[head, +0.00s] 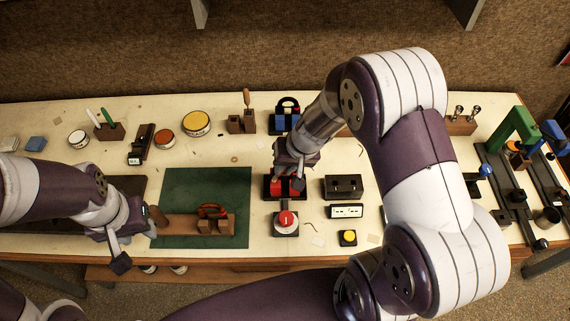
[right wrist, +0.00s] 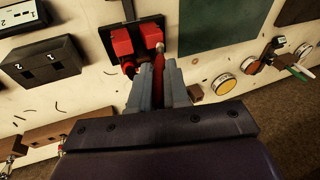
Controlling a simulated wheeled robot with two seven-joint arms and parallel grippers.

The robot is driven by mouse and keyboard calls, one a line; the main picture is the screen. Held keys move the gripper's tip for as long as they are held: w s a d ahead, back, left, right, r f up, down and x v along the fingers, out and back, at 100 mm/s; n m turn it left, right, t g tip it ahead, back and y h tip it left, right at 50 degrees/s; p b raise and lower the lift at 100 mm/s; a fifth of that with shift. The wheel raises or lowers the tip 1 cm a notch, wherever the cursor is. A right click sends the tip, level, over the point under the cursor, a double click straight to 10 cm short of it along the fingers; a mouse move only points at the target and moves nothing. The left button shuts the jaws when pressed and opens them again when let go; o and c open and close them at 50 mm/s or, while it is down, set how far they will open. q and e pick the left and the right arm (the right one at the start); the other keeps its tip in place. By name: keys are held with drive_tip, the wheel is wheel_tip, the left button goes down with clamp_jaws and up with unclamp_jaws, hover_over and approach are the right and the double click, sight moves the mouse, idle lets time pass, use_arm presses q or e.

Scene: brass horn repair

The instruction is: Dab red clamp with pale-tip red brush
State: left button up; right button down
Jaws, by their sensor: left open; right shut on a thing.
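The red clamp (right wrist: 122,44) shows in the right wrist view as two red blocks on a black base; in the head view the clamp (head: 271,186) lies partly under my right gripper (head: 297,172). My right gripper (right wrist: 158,88) is shut on a red brush (right wrist: 159,66) that points away from it. The brush's pale tip is beside the right-hand red block; I cannot tell whether it touches. My left gripper (head: 122,245) is open and empty at the front left, near a wooden stand (head: 180,225).
A red push button (head: 286,219) stands just in front of the clamp. A dark two-hole block (head: 343,187) is to its right, and a blue-and-black device (head: 285,118) is behind. A green mat (head: 200,184) lies left. A yellow-topped tin (head: 196,123) stands further back.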

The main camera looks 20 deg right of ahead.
drive_tip(key=shift+f+b, duration=0.35)
drive_tip(key=shift+b, duration=0.15)
idle(1.3)
wheel_tip(320, 180, up, 7)
drive_tip(key=p, duration=0.5)
drive_tip(key=shift+r, duration=0.1)
idle(0.4)
